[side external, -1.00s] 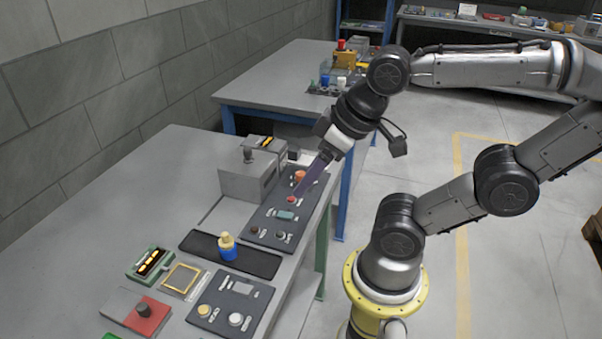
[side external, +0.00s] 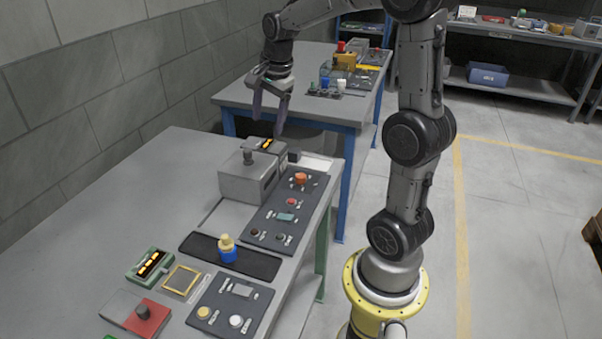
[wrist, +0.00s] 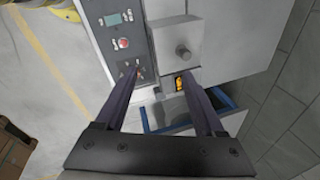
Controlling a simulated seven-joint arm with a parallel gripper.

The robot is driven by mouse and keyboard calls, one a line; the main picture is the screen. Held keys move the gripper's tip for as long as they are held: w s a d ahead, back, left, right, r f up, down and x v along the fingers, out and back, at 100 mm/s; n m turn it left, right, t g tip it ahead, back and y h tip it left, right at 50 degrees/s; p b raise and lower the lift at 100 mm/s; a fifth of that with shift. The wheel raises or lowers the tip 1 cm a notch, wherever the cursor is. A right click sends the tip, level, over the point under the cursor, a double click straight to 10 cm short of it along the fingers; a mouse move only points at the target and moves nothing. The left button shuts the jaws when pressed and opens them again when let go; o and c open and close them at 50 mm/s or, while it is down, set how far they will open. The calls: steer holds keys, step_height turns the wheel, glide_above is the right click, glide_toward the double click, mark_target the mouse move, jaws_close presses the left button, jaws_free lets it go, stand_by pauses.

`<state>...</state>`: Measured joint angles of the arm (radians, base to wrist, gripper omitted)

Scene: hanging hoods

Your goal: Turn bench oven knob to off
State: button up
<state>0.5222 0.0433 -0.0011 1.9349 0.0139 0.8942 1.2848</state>
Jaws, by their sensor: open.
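The bench oven appears to be the grey box (side external: 246,182) on the near bench. A dark grey knob (side external: 248,157) stands on its top, and a small orange-lit display (side external: 266,144) sits just behind it. In the wrist view the knob (wrist: 183,51) is above the display (wrist: 181,84); its setting cannot be read. My gripper (side external: 267,121) is open and empty, pointing down above the back of the box and apart from it. In the wrist view its fingertips (wrist: 161,70) lie left of and below the knob, with the right one near the display.
A dark control panel (side external: 268,204) with several buttons lies right of the box. A black strip (side external: 196,243) with a blue-yellow piece (side external: 227,247) is nearer. A green display unit (side external: 150,264) and a red panel (side external: 151,314) are at front. A second table (side external: 240,93) stands behind.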

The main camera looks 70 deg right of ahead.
steer(key=d+f+m+g, duration=0.1)
steer(key=d+f+m, duration=0.1)
steer(key=d+f, duration=0.5)
steer(key=m+g+y, duration=0.1)
steer(key=m, duration=0.1)
glide_toward(301, 175)
steer(key=f, duration=0.9)
steer(key=shift+w+d, duration=0.1)
steer(key=shift+w, duration=0.15)
steer(key=shift+c, duration=0.2)
steer(key=shift+r, duration=0.1)
jaws_close()
